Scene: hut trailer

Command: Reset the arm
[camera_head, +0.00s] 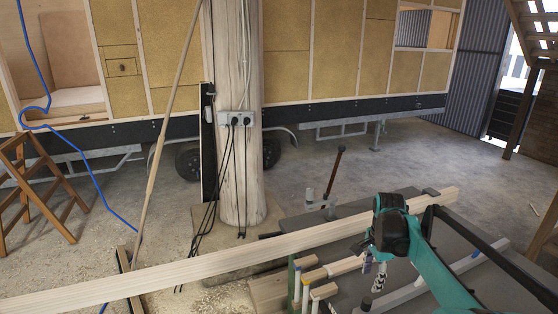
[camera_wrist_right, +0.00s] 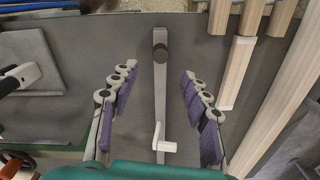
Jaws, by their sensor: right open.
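My right arm, teal and black, reaches in from the lower right of the head view. Its gripper (camera_head: 373,262) hangs over the grey workbench (camera_head: 345,212), close to a long pale timber beam (camera_head: 235,258). In the right wrist view the gripper (camera_wrist_right: 158,90) has its jointed, purple-padded fingers spread wide with nothing held between them. Below and between the fingers lies a grey metal bar (camera_wrist_right: 160,100) with a dark round knob and a white crank-like piece (camera_wrist_right: 164,146). My left gripper is not in view.
The beam crosses the front of the head view. Short wood pieces (camera_head: 268,290) lie by the bench. A wooden post (camera_head: 240,130) with cables stands behind, a wooden trestle (camera_head: 38,190) at left. Concrete floor (camera_head: 400,160) is open toward the trailer hut.

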